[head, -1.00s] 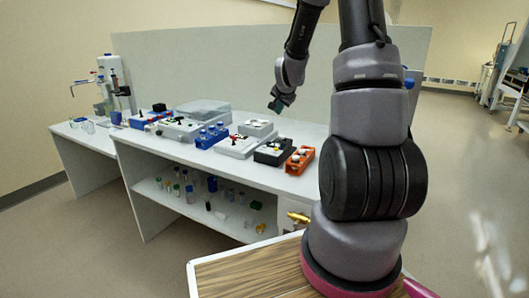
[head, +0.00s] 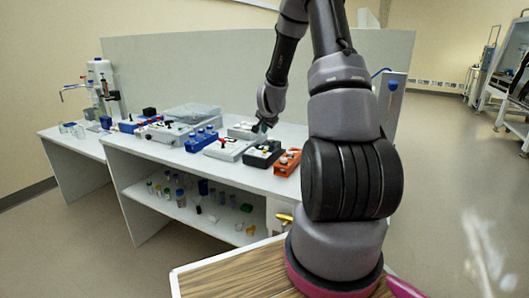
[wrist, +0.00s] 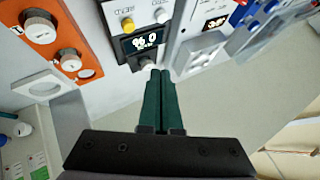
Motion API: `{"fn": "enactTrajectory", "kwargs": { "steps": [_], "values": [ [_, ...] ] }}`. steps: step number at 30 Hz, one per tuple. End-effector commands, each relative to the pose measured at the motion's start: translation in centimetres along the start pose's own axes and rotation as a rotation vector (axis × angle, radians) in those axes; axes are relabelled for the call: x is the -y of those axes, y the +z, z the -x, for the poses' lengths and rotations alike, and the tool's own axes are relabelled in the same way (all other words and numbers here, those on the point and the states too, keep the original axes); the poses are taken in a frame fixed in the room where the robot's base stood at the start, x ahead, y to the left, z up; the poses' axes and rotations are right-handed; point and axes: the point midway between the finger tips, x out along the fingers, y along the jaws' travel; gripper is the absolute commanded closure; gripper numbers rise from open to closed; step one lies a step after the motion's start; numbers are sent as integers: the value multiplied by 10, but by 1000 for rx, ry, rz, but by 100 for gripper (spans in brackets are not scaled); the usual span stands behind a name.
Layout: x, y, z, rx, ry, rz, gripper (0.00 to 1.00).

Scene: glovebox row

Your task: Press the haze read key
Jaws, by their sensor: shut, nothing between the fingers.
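A dark instrument (wrist: 141,42) with a lit display reading "% 0", upside down, lies just beyond my fingertips in the wrist view. Its light panel carries a yellow round button (wrist: 127,25) and a white round button (wrist: 162,16). Small lettering above the yellow one looks like an inverted "READ"; I cannot see a haze label clearly. My gripper (wrist: 159,73) is shut and empty, its green fingers pointing at the instrument's near edge, beside a grey round part (wrist: 146,62). In the head view my gripper (head: 261,128) hangs close above the black instrument (head: 263,154); contact cannot be told.
An orange box with white knobs (head: 287,163) stands right of the black instrument; in the wrist view this orange box (wrist: 88,72) is at left. A grey instrument (head: 227,150) and a blue rack (head: 201,139) stand to its left. Bottles fill the lower shelf (head: 190,205).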

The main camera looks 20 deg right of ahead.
Motion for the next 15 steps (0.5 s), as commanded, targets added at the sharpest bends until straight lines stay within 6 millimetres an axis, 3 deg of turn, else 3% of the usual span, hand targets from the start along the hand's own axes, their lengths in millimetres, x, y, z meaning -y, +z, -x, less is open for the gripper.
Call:
{"fn": "enactTrajectory", "kwargs": {
  "steps": [6, 15],
  "values": [
    [-18, 17, -23, 3, 3, -1, 100],
    [-30, 30, -41, 1, 1, 0, 100]
  ]
}}
